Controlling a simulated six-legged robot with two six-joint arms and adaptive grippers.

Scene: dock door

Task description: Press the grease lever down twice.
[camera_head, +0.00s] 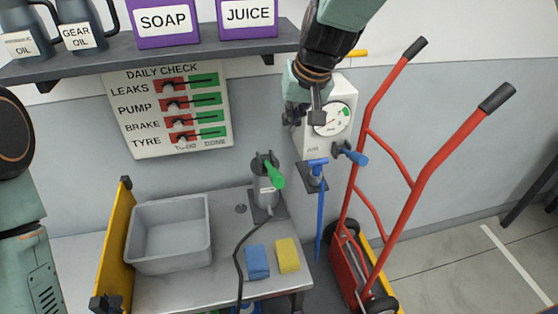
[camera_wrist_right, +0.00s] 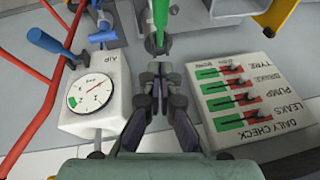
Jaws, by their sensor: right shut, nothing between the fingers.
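The grease lever (camera_head: 275,175) is a green handle on a grey cylindrical pump (camera_head: 264,190) at the back right of the bench. In the head view the handle points toward the camera, down and right. The lever (camera_wrist_right: 160,14) also shows in the right wrist view at the top centre, ahead of the fingertips. My right gripper (camera_head: 306,118) is shut and empty, above and right of the pump, in front of the air gauge box. Its closed fingers (camera_wrist_right: 160,78) point toward the pump in the right wrist view, apart from the lever. My left gripper is out of view.
A white air gauge box (camera_head: 343,103) with a blue lever (camera_head: 352,153) is on the wall. A daily check board (camera_head: 168,142) hangs left. A red hand truck (camera_head: 372,190) stands right. The bench holds a grey bin (camera_head: 140,250), a blue sponge (camera_head: 257,262) and a yellow one (camera_head: 288,255).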

